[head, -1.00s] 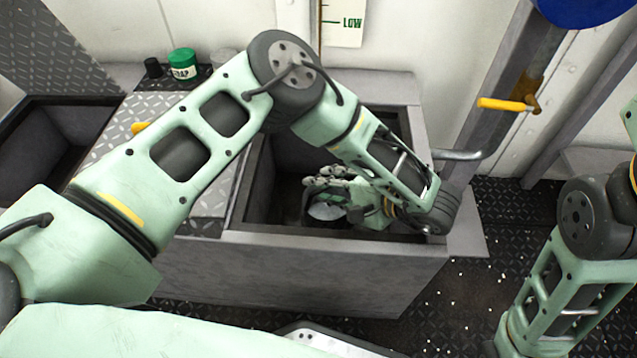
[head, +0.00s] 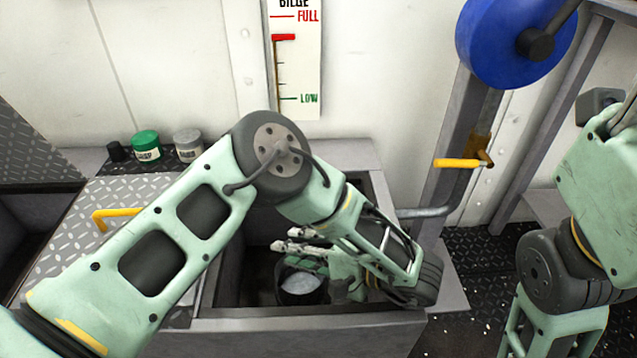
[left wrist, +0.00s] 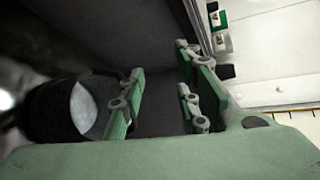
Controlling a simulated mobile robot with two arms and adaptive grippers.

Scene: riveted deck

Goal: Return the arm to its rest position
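My left arm reaches over the grey open bin (head: 365,322). My left gripper (head: 290,248) is low inside the bin, its fingers pointing left. In the left wrist view the left gripper (left wrist: 160,100) has its fingers spread with an empty gap between them. A dark round container (head: 301,288) with a pale inside is in the bin, just below the gripper in the head view. In the left wrist view this container (left wrist: 75,112) lies outside the left finger; whether they touch is unclear. My right arm is at the right edge, its gripper out of frame.
A green-lidded jar (head: 146,147), a grey jar (head: 188,145) and a small black cap (head: 116,151) stand behind the plate with a yellow handle (head: 117,213). A blue wheel (head: 505,40), yellow lever (head: 458,163) and grey pipe (head: 432,212) are at right.

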